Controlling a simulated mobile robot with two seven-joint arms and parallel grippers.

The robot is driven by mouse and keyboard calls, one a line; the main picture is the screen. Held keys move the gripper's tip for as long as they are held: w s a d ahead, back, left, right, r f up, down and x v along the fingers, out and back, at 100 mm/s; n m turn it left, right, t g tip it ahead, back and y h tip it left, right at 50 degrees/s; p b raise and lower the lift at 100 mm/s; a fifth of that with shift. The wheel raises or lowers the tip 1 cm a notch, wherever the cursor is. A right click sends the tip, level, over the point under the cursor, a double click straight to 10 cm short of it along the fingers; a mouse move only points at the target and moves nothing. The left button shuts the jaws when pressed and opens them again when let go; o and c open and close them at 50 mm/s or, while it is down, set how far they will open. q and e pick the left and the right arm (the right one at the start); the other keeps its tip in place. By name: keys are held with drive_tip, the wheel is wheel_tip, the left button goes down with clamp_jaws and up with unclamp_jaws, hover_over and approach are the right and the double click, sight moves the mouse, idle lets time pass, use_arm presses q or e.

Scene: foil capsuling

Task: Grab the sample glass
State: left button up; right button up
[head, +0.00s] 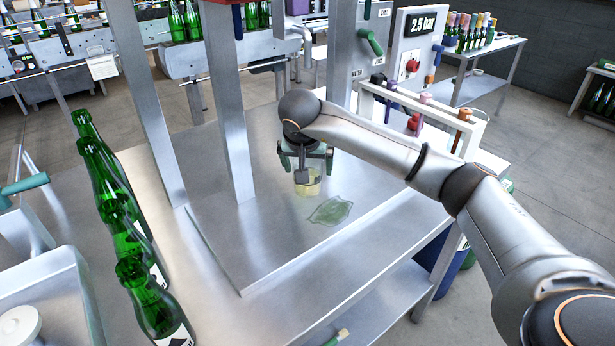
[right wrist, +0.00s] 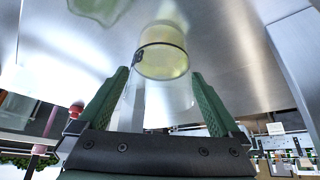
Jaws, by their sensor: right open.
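The sample glass (head: 308,183) is a small clear cup with pale yellow content, standing on the metal table. My right gripper (head: 305,165) is right at it, pointing down, and partly hides its upper part in the head view. In the right wrist view the glass (right wrist: 163,60) lies just ahead of the fingertips, about midway between them. The right gripper (right wrist: 160,78) is open there, with its two green fingers apart and nothing held. I cannot tell from these frames whether a finger touches the glass. My left gripper is not in view.
A green leaf-shaped mark (head: 330,211) lies on the table in front of the glass. Metal posts (head: 229,120) stand to the left. Several green bottles (head: 128,235) line the left side. A white rack (head: 470,125) stands behind my right arm. The table (head: 262,250) is bare at front left.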

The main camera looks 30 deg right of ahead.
drive_tip(key=shift+w+d+f, duration=0.25)
drive_tip(key=shift+w+f, duration=0.05)
drive_tip(key=shift+f, duration=0.3)
drive_tip(key=shift+c, duration=0.4)
drive_tip(key=c, duration=1.4)
drive_tip(key=shift+r, duration=0.3)
drive_tip(key=shift+r, duration=0.85)
drive_tip(key=shift+s+a+r+p, duration=0.25)
drive_tip(key=shift+s+a+r, duration=0.8)
drive_tip(key=shift+s+r, duration=0.9)
drive_tip(key=shift+s+a+r+p, duration=0.25)
drive_tip(key=shift+s+a+r, duration=0.8)
drive_tip(key=shift+s+r, duration=0.9)
drive_tip(key=shift+s+a+r+p, duration=0.25)
drive_tip(key=shift+s+a+r, duration=1.05)
drive_tip(key=shift+s, duration=1.05)
